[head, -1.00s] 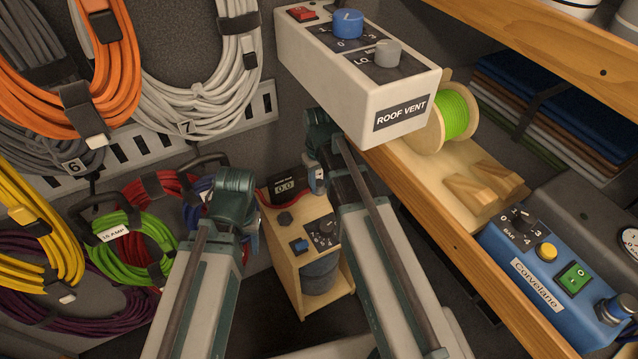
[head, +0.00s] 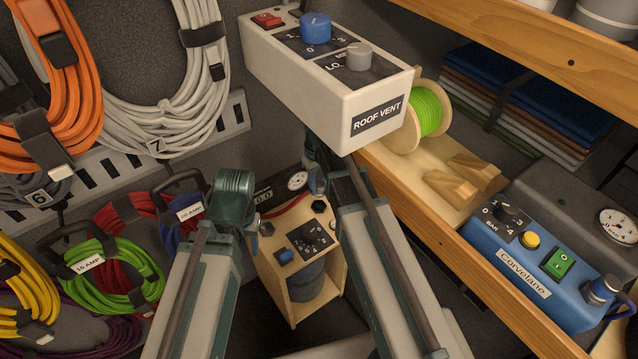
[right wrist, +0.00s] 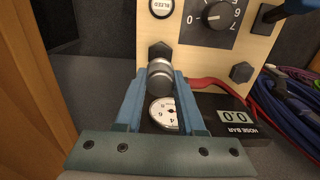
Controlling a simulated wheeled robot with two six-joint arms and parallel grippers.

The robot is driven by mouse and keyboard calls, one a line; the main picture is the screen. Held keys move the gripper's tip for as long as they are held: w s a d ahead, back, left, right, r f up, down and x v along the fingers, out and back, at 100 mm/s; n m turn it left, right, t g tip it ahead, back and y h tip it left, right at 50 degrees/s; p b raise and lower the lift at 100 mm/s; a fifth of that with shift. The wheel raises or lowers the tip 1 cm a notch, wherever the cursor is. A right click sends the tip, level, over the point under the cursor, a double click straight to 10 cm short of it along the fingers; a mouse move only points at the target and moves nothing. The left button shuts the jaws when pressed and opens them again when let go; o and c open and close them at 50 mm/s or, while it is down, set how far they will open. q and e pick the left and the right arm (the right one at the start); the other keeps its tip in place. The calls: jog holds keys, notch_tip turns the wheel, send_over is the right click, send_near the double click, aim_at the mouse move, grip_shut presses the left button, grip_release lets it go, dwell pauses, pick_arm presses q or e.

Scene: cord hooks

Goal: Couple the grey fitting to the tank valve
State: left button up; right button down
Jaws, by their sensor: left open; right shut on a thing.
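My right gripper (right wrist: 160,92) is shut on the grey fitting (right wrist: 159,73), a short round piece between its blue fingers. The fitting is close in front of a dark hexagonal port (right wrist: 160,50) on a wooden panel; I cannot tell whether they touch. A red hose (right wrist: 208,82) runs beside it. In the head view my right gripper (head: 317,180) is at the top right of the wooden unit (head: 292,312), which holds a dark tank (head: 308,282). My left gripper (head: 240,205) is open at the unit's left, its fingertips mostly hidden. Which port is the tank valve is unclear.
The white ROOF VENT box (head: 330,95) overhangs close to my right arm. The wooden shelf edge (head: 450,245) and blue Corvelane unit (head: 535,265) are at the right. Coiled cords (head: 110,275) hang at the left. A gauge (right wrist: 163,113) and HOSE BAR display (right wrist: 235,117) are near the fitting.

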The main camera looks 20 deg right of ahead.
aim_at(319, 205)
jog(key=shift+f+b, duration=2.5)
jog(key=shift+f, duration=0.15)
jog(key=shift+f+b, duration=0.55)
jog(key=shift+c, duration=2.2)
grip_release()
notch_tip(319, 205, up, 8)
jog(key=p, duration=0.7)
jog(key=shift+f+p, duration=0.2)
jog(key=shift+p, duration=0.1)
jog(key=shift+f, duration=0.1)
